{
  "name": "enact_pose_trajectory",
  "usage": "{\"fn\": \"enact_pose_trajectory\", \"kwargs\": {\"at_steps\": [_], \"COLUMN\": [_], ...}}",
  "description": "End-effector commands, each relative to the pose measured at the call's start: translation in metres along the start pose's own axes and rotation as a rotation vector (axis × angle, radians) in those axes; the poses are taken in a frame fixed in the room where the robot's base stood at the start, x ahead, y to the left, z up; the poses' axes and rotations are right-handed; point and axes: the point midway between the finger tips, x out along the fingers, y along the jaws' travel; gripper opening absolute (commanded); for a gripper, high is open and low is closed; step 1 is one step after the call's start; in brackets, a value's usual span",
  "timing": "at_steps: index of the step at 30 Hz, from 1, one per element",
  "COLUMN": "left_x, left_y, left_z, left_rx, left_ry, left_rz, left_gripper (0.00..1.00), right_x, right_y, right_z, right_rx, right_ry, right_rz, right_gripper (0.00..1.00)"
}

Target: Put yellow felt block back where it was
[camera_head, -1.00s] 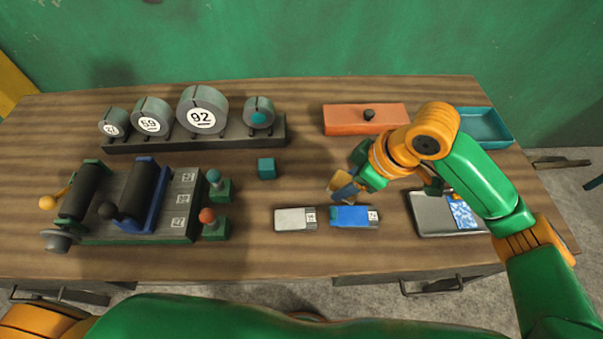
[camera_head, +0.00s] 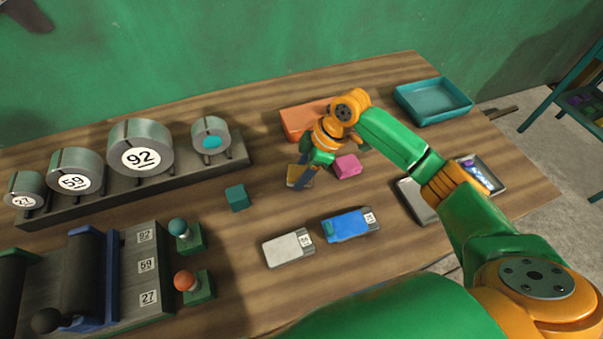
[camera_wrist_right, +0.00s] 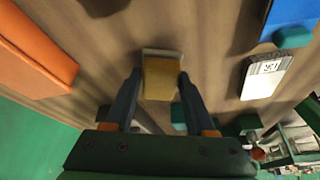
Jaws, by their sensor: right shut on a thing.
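The yellow felt block (camera_head: 296,177) is between the fingers of my right gripper (camera_head: 301,174), behind the white and blue blocks and in front of the orange box. In the right wrist view the yellow felt block (camera_wrist_right: 160,78) sits between the two dark fingertips of the right gripper (camera_wrist_right: 160,84), which are shut on it. I cannot tell whether its underside touches the table. A pink block (camera_head: 346,166) lies just right of the gripper. My left gripper is in neither current view.
An orange box (camera_head: 297,122) is behind the gripper, partly hidden by it. A teal cube (camera_head: 237,197) lies to the left. A white block (camera_head: 287,249) and a blue block (camera_head: 346,226) lie in front. A teal tray (camera_head: 434,101) and a metal tray (camera_head: 413,199) are right.

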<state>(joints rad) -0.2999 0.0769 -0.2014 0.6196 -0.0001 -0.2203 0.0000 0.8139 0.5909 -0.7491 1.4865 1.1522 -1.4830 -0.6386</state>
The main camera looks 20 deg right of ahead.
Motion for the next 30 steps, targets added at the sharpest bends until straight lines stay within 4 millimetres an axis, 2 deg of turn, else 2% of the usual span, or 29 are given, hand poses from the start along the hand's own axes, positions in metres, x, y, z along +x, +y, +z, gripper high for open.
{"fn": "enact_pose_trajectory", "kwargs": {"at_steps": [1,4,14,15,18,26,30], "left_x": [-0.006,-0.007,-0.004,-0.004,-0.005,-0.005,-0.006], "left_y": [0.0,-0.001,-0.002,-0.002,-0.003,-0.003,-0.003], "left_z": [-0.001,-0.001,0.0,0.0,0.0,-0.001,-0.001], "left_rx": [0.0,0.0,0.0,0.0,-0.001,-0.001,-0.001], "left_ry": [0.0,0.0,0.0,0.0,0.0,0.0,0.0], "left_rz": [-0.001,-0.001,-0.004,-0.004,-0.004,-0.004,-0.004], "left_gripper": [0.86,0.86,0.86,0.86,0.86,0.86,0.86], "right_x": [0.005,0.015,0.02,0.02,0.019,0.019,0.002], "right_y": [-0.001,-0.001,-0.001,-0.001,-0.001,-0.001,0.001], "right_z": [0.003,0.007,0.008,0.008,0.008,0.008,0.007], "right_rx": [0.003,0.001,0.001,0.001,0.001,0.001,0.001], "right_ry": [-0.001,-0.001,0.001,0.001,0.001,0.001,0.003], "right_rz": [-0.004,-0.002,0.0,0.0,0.0,0.0,0.003], "right_gripper": [0.11,0.11,0.11,0.61,0.86,0.86,0.86]}}
